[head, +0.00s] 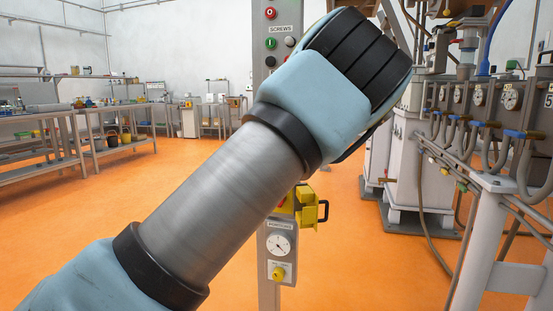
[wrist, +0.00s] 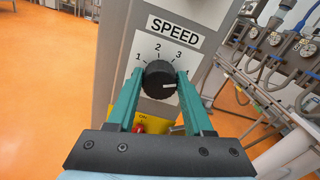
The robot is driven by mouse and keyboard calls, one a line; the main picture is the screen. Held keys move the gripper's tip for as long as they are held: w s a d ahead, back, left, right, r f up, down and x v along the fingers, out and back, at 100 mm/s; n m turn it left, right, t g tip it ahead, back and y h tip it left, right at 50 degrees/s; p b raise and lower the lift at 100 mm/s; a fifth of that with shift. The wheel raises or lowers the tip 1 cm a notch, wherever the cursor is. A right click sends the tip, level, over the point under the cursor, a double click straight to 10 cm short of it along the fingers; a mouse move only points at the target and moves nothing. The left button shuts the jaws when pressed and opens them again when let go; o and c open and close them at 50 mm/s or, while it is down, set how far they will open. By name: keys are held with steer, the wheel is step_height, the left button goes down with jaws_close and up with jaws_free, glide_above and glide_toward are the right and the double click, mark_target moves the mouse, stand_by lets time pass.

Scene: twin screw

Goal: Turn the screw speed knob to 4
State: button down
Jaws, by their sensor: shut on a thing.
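The black screw speed knob (wrist: 160,88) is in the middle of the wrist view, on a white scale plate below the SPEED label (wrist: 174,31). In the head view my arm hides the knob and the fingers.
Pipes and gauges (head: 500,100) stand at right. Orange floor is open at left.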

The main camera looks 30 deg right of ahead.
steer(key=shift+m, duration=0.3)
steer(key=shift+f, duration=0.1)
steer(key=shift+c, duration=1.4)
jaws_free()
steer(key=v, duration=1)
steer(key=shift+s+a, duration=0.25)
steer(key=shift+s, duration=0.1)
